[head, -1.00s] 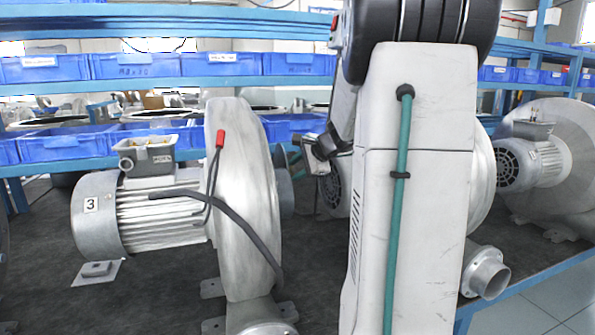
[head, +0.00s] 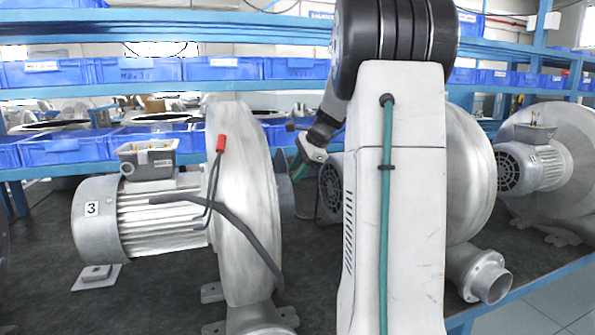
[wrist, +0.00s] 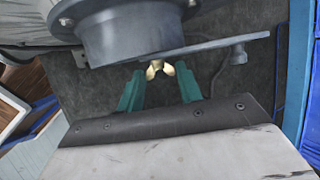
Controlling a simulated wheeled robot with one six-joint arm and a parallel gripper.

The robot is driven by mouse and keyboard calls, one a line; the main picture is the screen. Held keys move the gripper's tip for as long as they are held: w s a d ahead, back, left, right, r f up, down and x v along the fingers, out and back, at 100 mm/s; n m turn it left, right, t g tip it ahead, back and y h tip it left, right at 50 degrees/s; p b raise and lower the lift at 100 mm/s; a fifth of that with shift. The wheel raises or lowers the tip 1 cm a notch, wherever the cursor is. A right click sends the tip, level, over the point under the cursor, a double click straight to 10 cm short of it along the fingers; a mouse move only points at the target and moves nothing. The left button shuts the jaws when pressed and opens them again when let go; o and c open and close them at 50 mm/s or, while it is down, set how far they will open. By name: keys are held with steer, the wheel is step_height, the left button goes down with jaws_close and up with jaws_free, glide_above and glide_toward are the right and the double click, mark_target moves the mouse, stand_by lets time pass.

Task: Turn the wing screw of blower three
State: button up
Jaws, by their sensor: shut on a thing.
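Blower three (head: 140,215) stands at the left in the head view, with a label "3" on its motor and a large round housing (head: 243,200). In the wrist view a grey round flange (wrist: 135,28) and a flat grey bar (wrist: 190,48) cross the top. A small brass wing screw (wrist: 154,70) shows just below the bar. My gripper (wrist: 160,76) has its teal fingers on either side of the wing screw and is shut on it. In the head view the gripper is partly hidden behind the housing and my arm.
A second blower (head: 470,190) stands behind my arm, and a third (head: 545,150) at the far right. Blue bins (head: 137,69) line the shelves behind. A black cable (head: 235,225) hangs across blower three's housing. Dark bench top is bare at the front left.

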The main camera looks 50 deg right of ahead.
steer(key=o, duration=1)
steer(key=v, duration=0.7)
steer(key=shift+s+r, duration=0.15)
steer(key=shift+r, duration=0.25)
